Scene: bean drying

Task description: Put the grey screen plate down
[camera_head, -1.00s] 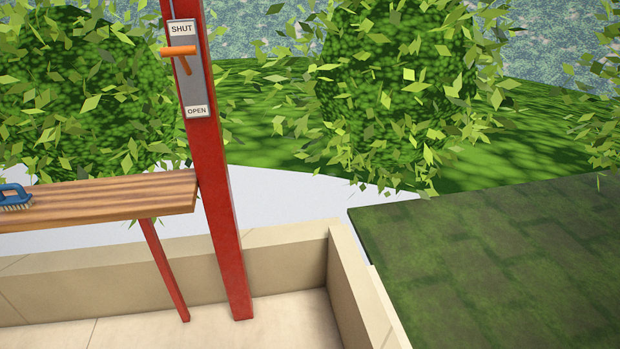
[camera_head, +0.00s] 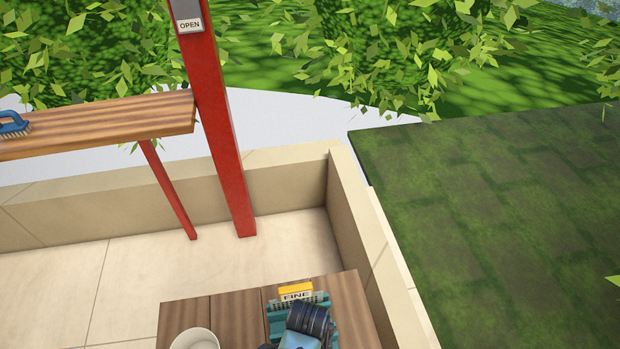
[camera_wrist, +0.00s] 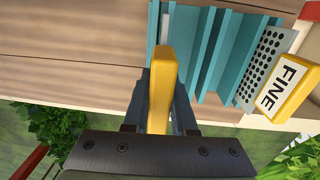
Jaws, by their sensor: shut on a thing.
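In the wrist view my gripper (camera_wrist: 161,88) is shut on a yellow grip (camera_wrist: 161,66), seen edge-on. A narrow pale grey strip (camera_wrist: 164,28) shows beyond the grip, beside the leftmost teal walls; most of the held plate is hidden, and I cannot tell whether it rests in a slot. The teal rack (camera_wrist: 215,50) has several upright walls. At its right stands a perforated grey plate (camera_wrist: 262,66) with a yellow tab marked FINE (camera_wrist: 283,87). In the head view my wrist covers much of the rack (camera_head: 275,325); the FINE tab (camera_head: 296,292) shows behind it.
The rack stands on a wooden table (camera_head: 185,315) with a cream bowl (camera_head: 195,339) at its left. A low stone wall (camera_head: 350,220) runs behind and right. A red post (camera_head: 228,170) and a wooden shelf (camera_head: 100,125) with a blue brush (camera_head: 14,122) stand beyond.

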